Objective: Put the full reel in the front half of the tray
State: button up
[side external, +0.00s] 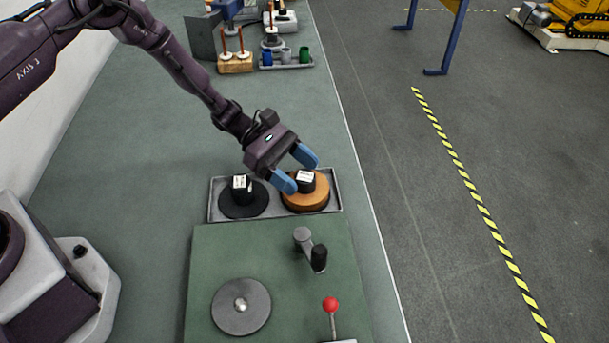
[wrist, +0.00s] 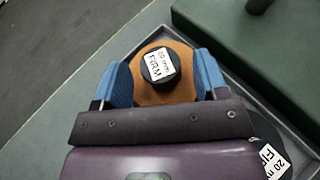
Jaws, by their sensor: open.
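The full reel (side external: 306,199), a copper-coloured disc with a black hub and white label, sits in the right half of the grey tray (side external: 217,187) in the side view. In the wrist view the full reel (wrist: 179,95) lies between the blue fingers, its hub label reading "20 mm FIRM". My gripper (side external: 297,170) is open above this reel, with one finger on each side of the hub; I cannot tell whether they touch it. It also shows in the wrist view (wrist: 164,62). A black reel (side external: 240,207) with a similar labelled hub occupies the tray's left half.
A wooden peg block (side external: 235,64) and a cup tray (side external: 287,62) stand far off. The bench between is clear.

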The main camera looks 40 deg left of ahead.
jog(key=v, duration=1)
jog(key=shift+r, duration=0.15)
jog(key=s+r+m+g+y, duration=0.1)
jog(key=s+r+m+y, duration=0.3)
jog(key=r, duration=0.5)
jog(key=s+r+m+y, duration=0.3)
jog(key=s+r+m, duration=0.25)
jog(key=r, duration=0.35)
jog(key=s+a+r+m+t+y, duration=0.2)
jog(key=s+a+r+m+y, duration=0.1)
jog(key=s, duration=0.4)
jog(key=s+a+r+m+t+y, duration=0.3)
jog(key=s+r+m, duration=0.3)
jog(key=s, duration=0.2)
jog(key=shift+s+a+r+m+y, duration=0.15)
jog(key=shift+a+r+m+y, duration=0.05)
jog(key=shift+m+y, duration=0.15)
